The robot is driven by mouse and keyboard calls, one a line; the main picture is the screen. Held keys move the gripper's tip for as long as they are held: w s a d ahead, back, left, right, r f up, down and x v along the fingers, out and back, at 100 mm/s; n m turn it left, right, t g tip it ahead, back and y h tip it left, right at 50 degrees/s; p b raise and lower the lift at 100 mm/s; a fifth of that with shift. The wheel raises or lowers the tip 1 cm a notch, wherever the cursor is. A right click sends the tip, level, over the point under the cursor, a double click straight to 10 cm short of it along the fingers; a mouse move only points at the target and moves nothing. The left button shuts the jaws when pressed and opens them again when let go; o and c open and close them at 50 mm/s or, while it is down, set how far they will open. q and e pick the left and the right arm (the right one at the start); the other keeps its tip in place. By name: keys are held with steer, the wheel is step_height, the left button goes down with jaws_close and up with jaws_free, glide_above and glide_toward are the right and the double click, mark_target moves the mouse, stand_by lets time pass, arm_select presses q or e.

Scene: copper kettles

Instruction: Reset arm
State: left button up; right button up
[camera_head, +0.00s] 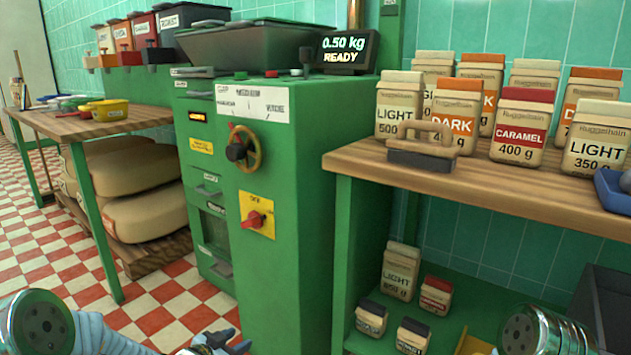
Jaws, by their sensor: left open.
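My left gripper (222,344) shows at the bottom edge, left of centre, with its dark fingers apart and nothing seen between them. It is in front of the lower part of the green machine (270,200), over the checkered floor as seen from here. My left arm (95,333) comes in from the bottom left corner. A metallic part of my right arm (535,330) shows at the bottom right. My right gripper is out of the picture.
The machine has a yellow handwheel (252,150), a red knob (254,219) and a display reading 0.50 kg READY (343,48). A wooden shelf (480,185) at right holds several coffee bags and a wooden-handled block (425,145). Sacks (145,210) lie under the left table. Red-and-white floor is open at left.

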arm_select(q)
steer(key=s+d+f+n+g+y, duration=0.1)
steer(key=s+d+f+n+g, duration=0.25)
steer(key=s+f, duration=0.45)
steer(key=s+d+f+n+g, duration=0.2)
steer(key=s+f+g, duration=0.25)
steer(key=s, duration=0.65)
steer(key=s+d+f+n+g+y, duration=0.1)
steer(key=s+d+f+n+g, duration=0.2)
steer(key=s+f, duration=0.55)
step_height(320, 180, up, 14)
steer(key=s+p, duration=0.2)
steer(key=p, duration=1.1)
steer(key=shift+d+h+p, duration=0.3)
steer(key=shift+d, duration=0.05)
